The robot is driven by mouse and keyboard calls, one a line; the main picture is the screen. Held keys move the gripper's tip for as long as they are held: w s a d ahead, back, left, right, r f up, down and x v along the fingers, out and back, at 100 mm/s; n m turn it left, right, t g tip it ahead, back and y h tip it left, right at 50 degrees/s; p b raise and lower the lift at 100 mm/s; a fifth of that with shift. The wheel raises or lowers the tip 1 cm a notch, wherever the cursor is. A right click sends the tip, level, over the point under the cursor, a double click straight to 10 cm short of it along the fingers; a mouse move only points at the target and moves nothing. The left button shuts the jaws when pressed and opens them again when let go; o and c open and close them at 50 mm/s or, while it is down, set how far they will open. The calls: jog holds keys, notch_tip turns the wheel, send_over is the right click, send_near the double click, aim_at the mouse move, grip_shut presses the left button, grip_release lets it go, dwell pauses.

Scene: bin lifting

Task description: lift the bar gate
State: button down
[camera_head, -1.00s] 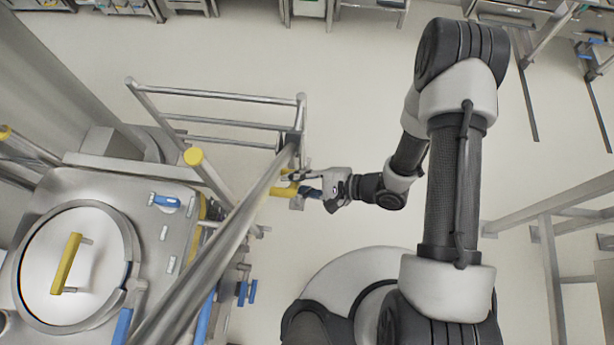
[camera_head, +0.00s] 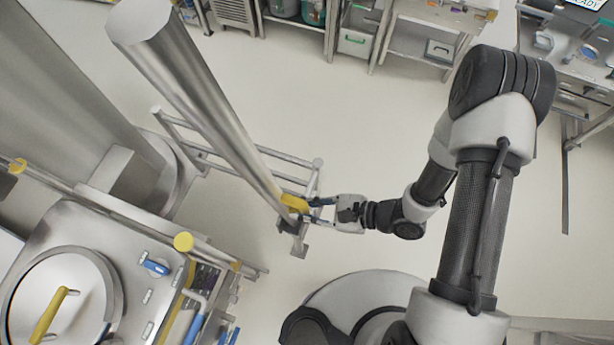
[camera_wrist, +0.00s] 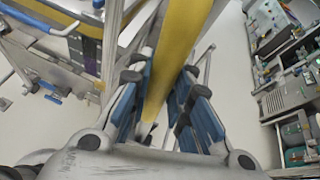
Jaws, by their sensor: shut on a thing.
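The bar gate is a long steel bar (camera_head: 205,110) with a yellow grip section (camera_head: 293,203) at its lower end. In the head view the bar slants from the upper left, where its thick end looks close to the camera, down to my gripper (camera_head: 313,210). My gripper is shut on the yellow section, reaching it from the right. In the wrist view the yellow section (camera_wrist: 178,55) runs between the blue finger pads of my gripper (camera_wrist: 162,85). The exact contact of the pads is partly hidden.
A steel vessel with a round lid (camera_head: 65,290) and yellow handle stands at the lower left. A low tubular rail frame (camera_head: 230,165) stands behind the bar. Shelves and carts (camera_head: 425,40) line the back. The floor in the middle is clear.

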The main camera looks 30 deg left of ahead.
jog(key=shift+w+f, duration=0.1)
jog(key=shift+w, duration=0.15)
jog(key=shift+s, duration=0.1)
jog(key=c, duration=1.4)
grip_release()
jog(key=shift+c, duration=0.2)
jog(key=v, duration=1.2)
